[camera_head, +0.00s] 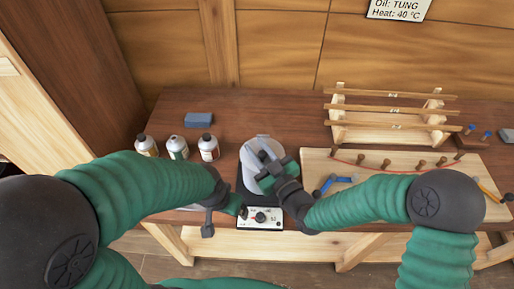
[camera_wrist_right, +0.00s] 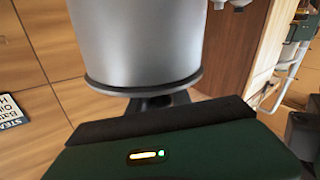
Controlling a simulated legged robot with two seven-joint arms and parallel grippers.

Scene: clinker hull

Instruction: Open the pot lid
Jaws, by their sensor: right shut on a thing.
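The grey pot (camera_head: 252,181) stands on a black hotplate at the middle of the bench. Its light grey lid (camera_head: 252,150) faces up and is partly covered by my right gripper (camera_head: 268,168). The right wrist view is upside down; the pot (camera_wrist_right: 138,45) fills its top middle, with a dark rim (camera_wrist_right: 145,89) and a dark handle (camera_wrist_right: 160,101) at my right jaws. My right gripper is shut on the lid's handle. I see no clear gap between lid and pot. My left gripper (camera_head: 226,221) is low beside the hotplate's left front, apart from the pot; its jaws are unclear.
The hotplate's white control panel (camera_head: 260,218) is at the bench's front edge. Several bottles (camera_head: 178,148) and a blue block (camera_head: 198,119) are left of the pot. A wooden rack (camera_head: 388,118) and a pale board (camera_head: 320,167) with pegs are right. Bare bench lies behind the pot.

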